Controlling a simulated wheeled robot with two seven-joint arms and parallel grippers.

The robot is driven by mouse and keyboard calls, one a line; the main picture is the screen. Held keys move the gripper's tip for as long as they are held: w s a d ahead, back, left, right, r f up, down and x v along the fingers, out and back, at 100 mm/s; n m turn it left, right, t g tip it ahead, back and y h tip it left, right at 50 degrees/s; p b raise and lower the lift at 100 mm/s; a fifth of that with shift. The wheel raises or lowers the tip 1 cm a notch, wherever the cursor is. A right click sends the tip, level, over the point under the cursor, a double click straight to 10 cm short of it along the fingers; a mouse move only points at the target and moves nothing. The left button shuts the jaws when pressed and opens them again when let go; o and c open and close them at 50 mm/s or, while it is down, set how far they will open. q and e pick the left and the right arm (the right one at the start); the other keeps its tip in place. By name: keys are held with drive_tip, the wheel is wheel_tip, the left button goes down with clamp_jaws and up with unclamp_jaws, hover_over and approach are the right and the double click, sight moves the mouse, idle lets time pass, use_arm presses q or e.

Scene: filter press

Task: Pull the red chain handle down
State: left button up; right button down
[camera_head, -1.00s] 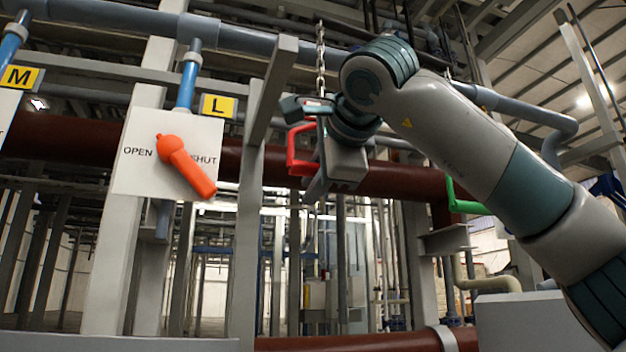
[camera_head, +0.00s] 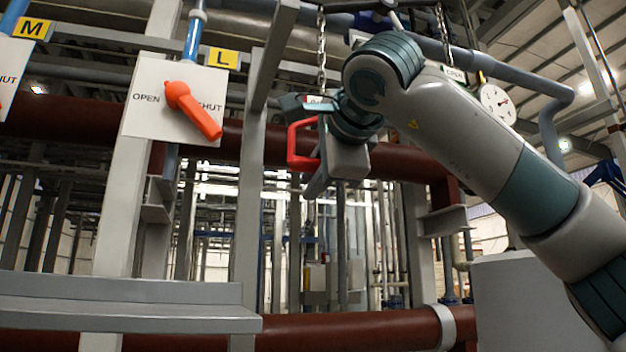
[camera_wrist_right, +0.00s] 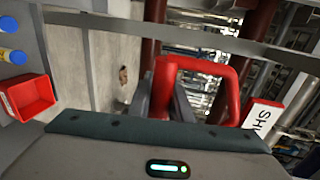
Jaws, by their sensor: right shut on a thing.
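The red chain handle (camera_head: 292,146) is a rectangular loop left of my right forearm, below a hanging metal chain (camera_head: 321,66). My right gripper (camera_wrist_right: 165,98) is shut on the red handle. In the wrist view the handle's red loop (camera_wrist_right: 228,84) stands up past the fingers, with a white tag (camera_wrist_right: 263,117) beside it whose lettering is partly cut off. In the head view my right gripper (camera_head: 312,150) hides part of the handle. My left gripper is not in view.
A white board with an orange lever (camera_head: 193,110) marked OPEN and SHUT is at left. A grey ledge (camera_head: 120,300) lies at lower left. A second chain (camera_head: 443,28) with an OPEN tag (camera_head: 455,73) hangs behind my arm, near a round gauge (camera_head: 497,103). Pipes and posts fill the back.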

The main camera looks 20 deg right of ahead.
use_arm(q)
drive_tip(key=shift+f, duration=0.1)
use_arm(e)
drive_tip(key=shift+w+a+f, duration=0.1)
drive_tip(key=shift+a+f, duration=0.05)
drive_tip(key=shift+f, duration=0.35)
drive_tip(key=c, duration=1.6)
unclamp_jaws()
drive_tip(key=shift+r, duration=0.1)
drive_tip(key=shift+r, duration=0.1)
